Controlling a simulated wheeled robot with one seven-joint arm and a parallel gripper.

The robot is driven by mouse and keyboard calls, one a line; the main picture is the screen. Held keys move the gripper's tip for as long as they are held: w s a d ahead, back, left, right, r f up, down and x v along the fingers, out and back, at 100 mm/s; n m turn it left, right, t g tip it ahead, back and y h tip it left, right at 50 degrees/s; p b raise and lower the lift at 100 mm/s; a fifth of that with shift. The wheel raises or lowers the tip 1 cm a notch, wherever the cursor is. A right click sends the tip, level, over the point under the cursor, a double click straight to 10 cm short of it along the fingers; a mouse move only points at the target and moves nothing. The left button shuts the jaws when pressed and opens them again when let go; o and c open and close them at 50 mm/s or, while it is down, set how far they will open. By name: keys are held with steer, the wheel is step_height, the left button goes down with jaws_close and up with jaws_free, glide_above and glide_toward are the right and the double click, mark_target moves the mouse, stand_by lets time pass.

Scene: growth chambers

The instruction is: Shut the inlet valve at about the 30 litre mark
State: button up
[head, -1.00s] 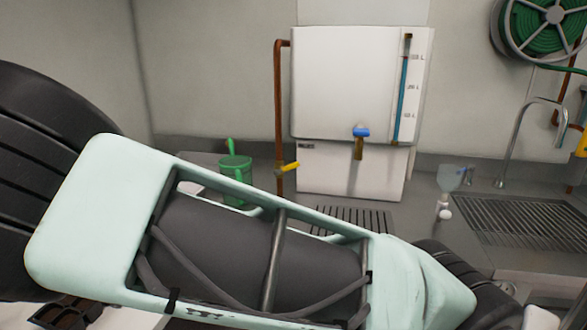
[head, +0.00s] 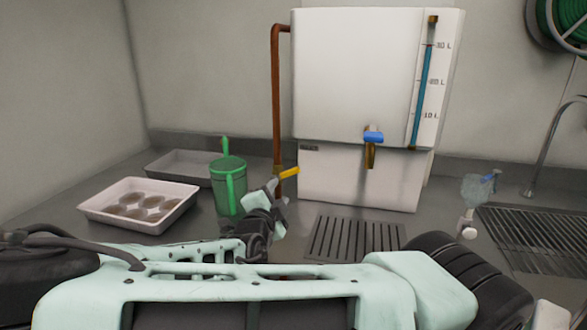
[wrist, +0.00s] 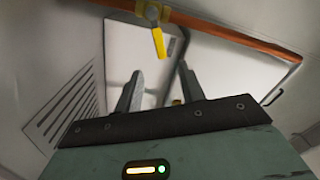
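The white tank (head: 350,75) stands on the counter. The blue column in its sight gauge (head: 422,90) reaches about the 30 L mark. A copper pipe (head: 276,95) runs down the tank's left side. The inlet valve's yellow handle (head: 289,173) sits low on it, lying crosswise to the pipe. In the wrist view, the yellow handle (wrist: 159,43) is ahead of the fingertips, apart from them. My gripper (head: 268,188) is just left of and below the handle in the head view. Its two fingers (wrist: 158,78) are spread with nothing between them.
A green jug (head: 228,188) stands close left of my gripper. A white tray with round brown items (head: 140,205) is further left. A blue-handled tap (head: 373,137) is on the tank's front, above a drain grate (head: 352,238). A spray bottle (head: 475,190) stands at right.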

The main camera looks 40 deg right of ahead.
mark_target(291, 174)
steer(key=p+x, duration=0.3)
steer(key=x, duration=1.1)
steer(key=shift+w+d, duration=0.15)
steer(key=shift+d, duration=0.2)
jaws_close()
